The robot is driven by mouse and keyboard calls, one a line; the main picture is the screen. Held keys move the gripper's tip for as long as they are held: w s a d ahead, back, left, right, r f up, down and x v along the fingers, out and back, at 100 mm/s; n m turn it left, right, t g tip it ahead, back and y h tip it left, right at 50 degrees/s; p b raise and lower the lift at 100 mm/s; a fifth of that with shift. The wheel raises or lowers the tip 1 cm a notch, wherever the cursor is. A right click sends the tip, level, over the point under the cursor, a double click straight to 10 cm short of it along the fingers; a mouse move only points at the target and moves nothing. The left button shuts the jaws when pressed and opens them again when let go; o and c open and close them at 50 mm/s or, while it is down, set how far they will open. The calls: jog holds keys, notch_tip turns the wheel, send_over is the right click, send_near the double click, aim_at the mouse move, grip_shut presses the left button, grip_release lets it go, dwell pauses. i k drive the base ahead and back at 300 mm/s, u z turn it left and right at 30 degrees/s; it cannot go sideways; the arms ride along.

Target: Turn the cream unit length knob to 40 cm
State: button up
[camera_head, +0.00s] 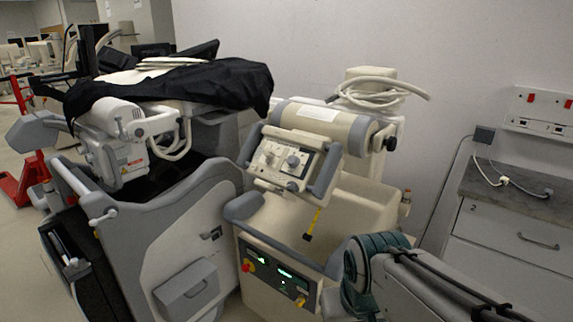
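The cream unit (352,200) is a cart in the middle of the head view, with grey bumpers and a cream cylindrical head with grey bands on top. A tilted control panel (281,172) with grey side handles faces me on the front of that head. It carries a round grey knob (293,161) and other small dials and controls. The labels and scale are too small to read, so I cannot tell which control is the length knob or where it points. My gripper is not in view.
A grey-and-white cart (190,235) under a black cover (215,85) stands close on the left. A drawer cabinet (510,235) stands against the right wall. A yellow-and-black tag (313,225) hangs below the panel.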

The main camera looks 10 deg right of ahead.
aim_at(294, 162)
jog(key=z, duration=0.25)
jog(key=i, duration=1)
jog(key=u, duration=0.55)
